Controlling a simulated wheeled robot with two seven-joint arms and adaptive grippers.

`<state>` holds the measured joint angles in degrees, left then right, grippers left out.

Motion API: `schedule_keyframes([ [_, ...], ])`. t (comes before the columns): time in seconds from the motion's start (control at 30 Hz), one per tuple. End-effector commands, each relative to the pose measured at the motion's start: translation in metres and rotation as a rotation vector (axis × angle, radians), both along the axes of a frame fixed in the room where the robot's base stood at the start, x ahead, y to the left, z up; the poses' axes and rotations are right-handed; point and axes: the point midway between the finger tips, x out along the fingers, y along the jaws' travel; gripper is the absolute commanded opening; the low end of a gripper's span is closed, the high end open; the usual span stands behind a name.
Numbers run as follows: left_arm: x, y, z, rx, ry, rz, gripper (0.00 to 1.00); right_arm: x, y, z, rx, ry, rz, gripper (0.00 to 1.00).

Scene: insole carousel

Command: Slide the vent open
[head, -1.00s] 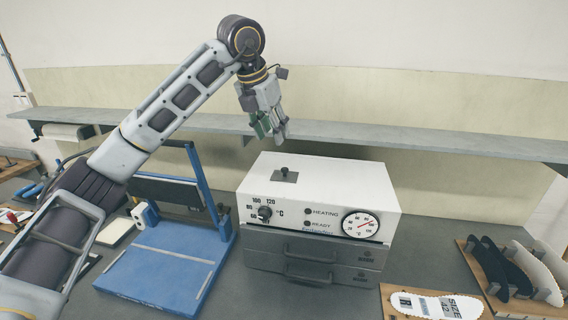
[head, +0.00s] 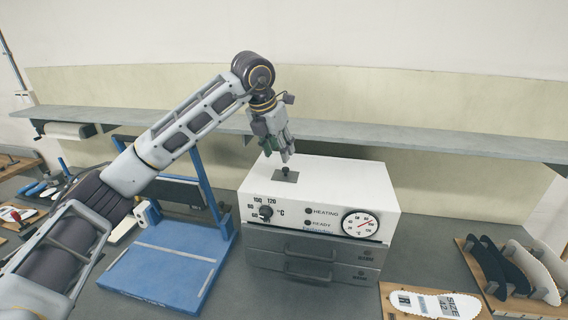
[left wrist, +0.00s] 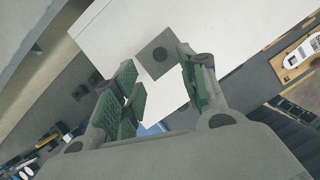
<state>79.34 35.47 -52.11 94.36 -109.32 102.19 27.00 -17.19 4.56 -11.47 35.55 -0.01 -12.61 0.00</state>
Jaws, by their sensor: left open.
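The vent (head: 286,174) is a dark grey plate with a small black knob on the white top of the oven (head: 330,182). Whether a finger touches the knob cannot be told. My right gripper is out of view.
A grey shelf (head: 400,142) runs along the wall behind the oven. A blue framed press (head: 165,265) stands left of the oven. A white insole (head: 432,303) on a board and a rack of insoles (head: 500,300) lie to the right.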

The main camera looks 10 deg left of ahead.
Motion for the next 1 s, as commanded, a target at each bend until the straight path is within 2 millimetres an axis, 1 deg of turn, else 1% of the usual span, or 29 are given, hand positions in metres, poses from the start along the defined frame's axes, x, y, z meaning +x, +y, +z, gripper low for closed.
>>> schedule_keyframes([
  [0.3,0.014,-0.006,-0.039,0.001,0.004,0.000,0.42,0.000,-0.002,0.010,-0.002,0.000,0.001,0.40],
  [0.5,0.022,-0.009,-0.057,0.000,0.002,0.001,0.42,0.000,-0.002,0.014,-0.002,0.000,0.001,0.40],
  [0.7,0.025,-0.010,-0.066,0.000,0.000,0.000,0.42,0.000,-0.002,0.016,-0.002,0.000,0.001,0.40],
  [1.0,0.026,-0.011,-0.067,0.000,0.000,0.000,0.42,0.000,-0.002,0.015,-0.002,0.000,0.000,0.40],
])
